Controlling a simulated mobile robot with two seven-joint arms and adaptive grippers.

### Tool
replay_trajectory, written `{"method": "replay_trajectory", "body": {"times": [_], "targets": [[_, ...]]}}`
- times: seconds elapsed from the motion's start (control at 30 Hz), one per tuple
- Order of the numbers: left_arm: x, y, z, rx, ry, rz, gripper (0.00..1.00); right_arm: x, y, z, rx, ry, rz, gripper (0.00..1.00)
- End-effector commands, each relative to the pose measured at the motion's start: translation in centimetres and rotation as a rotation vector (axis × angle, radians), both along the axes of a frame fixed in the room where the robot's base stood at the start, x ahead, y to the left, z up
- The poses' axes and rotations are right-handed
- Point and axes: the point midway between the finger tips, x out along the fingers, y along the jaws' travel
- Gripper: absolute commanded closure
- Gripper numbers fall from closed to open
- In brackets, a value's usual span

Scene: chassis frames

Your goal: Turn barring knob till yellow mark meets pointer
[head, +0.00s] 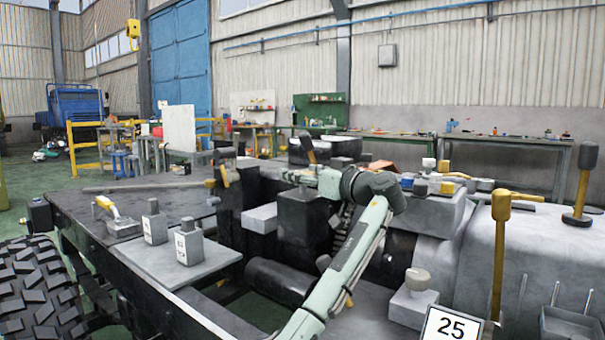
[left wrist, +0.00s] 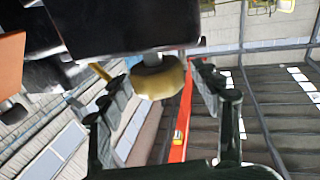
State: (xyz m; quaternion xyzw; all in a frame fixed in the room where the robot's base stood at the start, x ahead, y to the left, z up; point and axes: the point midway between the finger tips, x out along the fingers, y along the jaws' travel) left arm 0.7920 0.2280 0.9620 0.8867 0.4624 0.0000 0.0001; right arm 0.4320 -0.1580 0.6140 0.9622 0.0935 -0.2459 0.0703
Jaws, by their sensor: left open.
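My left arm rises from the bottom of the head view and bends left over the chassis. Its left gripper (head: 292,177) is small and partly lost against dark parts there. In the left wrist view the left gripper (left wrist: 162,82) is open, its two dark fingers apart. A rounded dull-yellow knob (left wrist: 158,82) on a short grey shaft shows between the fingertips, with gaps visible on both sides. A dark block (left wrist: 120,25) is at the shaft's other end. I cannot make out a separate yellow mark or a pointer. My right gripper is not in view.
The black chassis frame (head: 150,290) carries grey blocks, a black block (head: 303,218) below my wrist, and a large grey housing (head: 535,255). A yellow-topped upright lever (head: 500,207) stands at the right.

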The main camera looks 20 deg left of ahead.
Motion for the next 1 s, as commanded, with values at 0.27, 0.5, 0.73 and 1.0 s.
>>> {"method": "replay_trajectory", "body": {"times": [0.27, 0.5, 0.73, 1.0], "targets": [[-2.4, -3.7, 0.0, -0.001, 0.000, -0.005, 0.36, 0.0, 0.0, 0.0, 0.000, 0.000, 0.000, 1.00], [-5.3, -7.7, -0.1, -0.002, 0.000, -0.004, 0.36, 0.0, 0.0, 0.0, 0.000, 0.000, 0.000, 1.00], [-6.6, -9.6, 0.0, 0.000, 0.000, -0.002, 0.36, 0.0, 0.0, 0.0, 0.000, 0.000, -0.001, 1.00], [-6.8, -9.8, 0.0, 0.000, 0.000, 0.000, 0.36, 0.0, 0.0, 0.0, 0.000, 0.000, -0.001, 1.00]]}}
